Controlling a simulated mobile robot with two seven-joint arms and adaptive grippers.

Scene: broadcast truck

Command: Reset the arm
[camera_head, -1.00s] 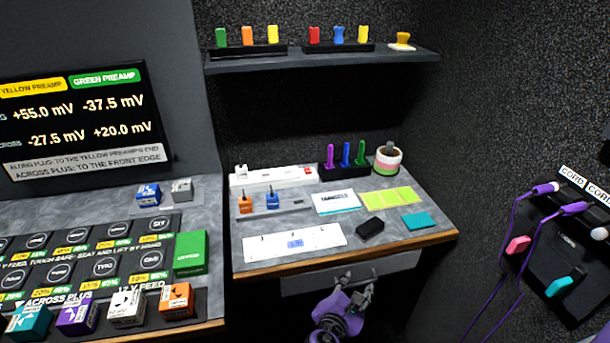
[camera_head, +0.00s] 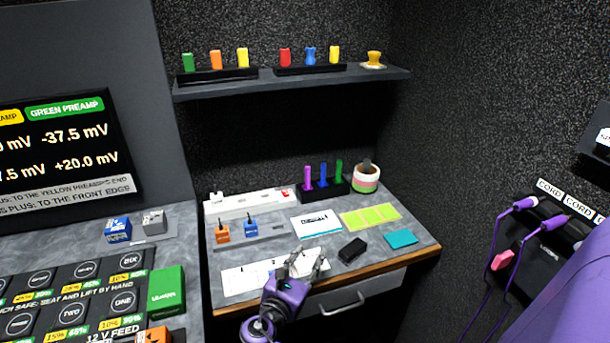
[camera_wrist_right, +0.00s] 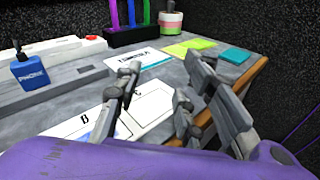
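My left gripper is not in either view. A purple arm part of mine fills the lower right of the head view.
A black block (camera_head: 352,249) and a teal pad (camera_head: 401,238) lie right of the gripper. Blue (camera_head: 251,227) and orange (camera_head: 222,233) blocks stand behind the sheet. A drawer handle (camera_head: 340,303) is below the desk edge. A shelf (camera_head: 290,82) hangs above.

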